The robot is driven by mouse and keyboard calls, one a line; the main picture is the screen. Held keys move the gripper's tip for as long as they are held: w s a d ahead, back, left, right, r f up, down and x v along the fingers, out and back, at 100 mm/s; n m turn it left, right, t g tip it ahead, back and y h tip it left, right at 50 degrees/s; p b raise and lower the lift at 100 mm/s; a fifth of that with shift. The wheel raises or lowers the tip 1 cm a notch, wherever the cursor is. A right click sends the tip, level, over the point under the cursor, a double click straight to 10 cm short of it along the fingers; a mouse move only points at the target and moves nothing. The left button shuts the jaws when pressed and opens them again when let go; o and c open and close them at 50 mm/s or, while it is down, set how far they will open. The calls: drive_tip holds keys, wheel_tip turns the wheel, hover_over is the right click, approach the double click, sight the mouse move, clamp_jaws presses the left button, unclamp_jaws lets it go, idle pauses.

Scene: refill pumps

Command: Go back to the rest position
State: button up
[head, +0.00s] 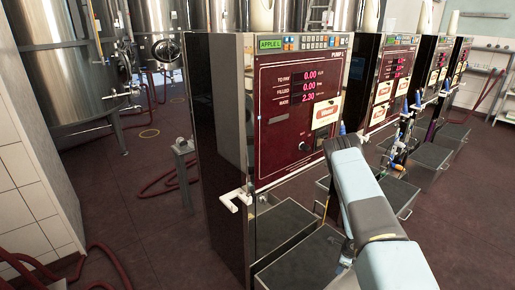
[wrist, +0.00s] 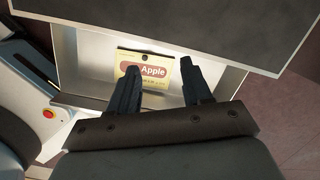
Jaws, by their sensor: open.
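My gripper (wrist: 159,88) shows in the wrist view with its two dark fingers apart and nothing between them. Beyond the fingertips is a yellow card with a red label reading "Apple" (wrist: 153,72), set against a pale surface. I cannot tell whether the fingers touch the card. In the head view my blue-grey arm reaches from the lower right toward the first pump (head: 301,110), which is dark red with a green "APPLE" tag and lit displays. My gripper is hidden in that view.
More pumps (head: 393,85) stand in a row to the right, with trays (head: 430,154) at their feet. Steel tanks (head: 60,70) and red hoses (head: 165,182) are at left. The floor (head: 130,215) left of the pump is mostly clear.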

drive_tip(key=w+a+r+n+t+y, duration=0.1)
drive_tip(key=w+a+r+n, duration=0.15)
drive_tip(key=r, duration=0.65)
drive_tip(key=w+a+r+n+y, duration=0.1)
drive_tip(key=w+a+r, duration=0.2)
drive_tip(key=r, duration=0.5)
drive_tip(key=w+a+r+n+t, duration=0.1)
drive_tip(key=w+a+r+n, duration=0.15)
drive_tip(key=r, duration=0.65)
drive_tip(key=s+a+r+n+y, duration=0.1)
drive_tip(key=s+a+r+n, duration=0.15)
drive_tip(key=r, duration=0.95)
drive_tip(key=s+a+r+n+y, duration=0.15)
drive_tip(key=a+r, duration=0.25)
drive_tip(key=r, duration=0.8)
drive_tip(key=s+a+r+n+t+h, duration=0.15)
drive_tip(key=s+r+n, duration=0.35)
drive_tip(key=s+r, duration=0.7)
drive_tip(key=s+a+r+n+g+h, duration=0.15)
drive_tip(key=s+r+n, duration=0.35)
drive_tip(key=s+r, duration=0.6)
drive_tip(key=s+d+r+n+t+h, duration=0.1)
drive_tip(key=s, duration=0.5)
drive_tip(key=s+r+n+t+h, duration=0.1)
drive_tip(key=s+n, duration=0.1)
drive_tip(key=s, duration=0.4)
drive_tip(key=shift+s+d+r+n+h, duration=0.25)
drive_tip(key=shift+d+r+n+h, duration=0.05)
drive_tip(key=shift+d+h, duration=0.05)
